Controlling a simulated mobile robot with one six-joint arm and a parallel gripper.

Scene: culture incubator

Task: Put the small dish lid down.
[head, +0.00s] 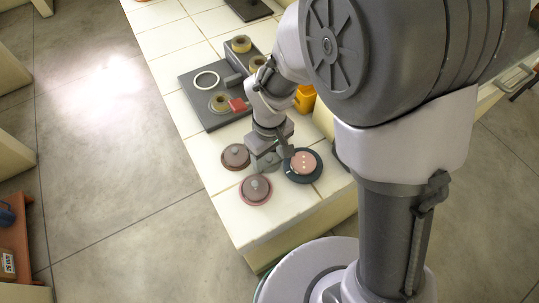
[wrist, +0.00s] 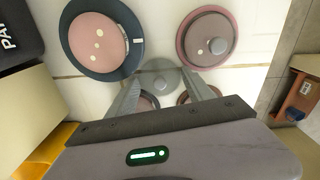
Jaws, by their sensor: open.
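A small, pale grey, see-through round lid with a low knob, seemingly the small dish lid (wrist: 160,74), lies flat between my fingertips in the wrist view. It looks to be at bench level. My gripper (wrist: 161,84) is open around it, one finger on each side; I cannot tell whether they touch it. In the head view my gripper (head: 268,162) is low over the white tiled bench, and the lid is mostly hidden there. A dark blue dish with a pink, dotted top (head: 302,165) stands to its right.
Two maroon lids with grey knobs stand close by, one in front (head: 255,190) and one to the left (head: 235,157). A yellow box (head: 305,98) is behind. The bench's front-left corner is clear.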

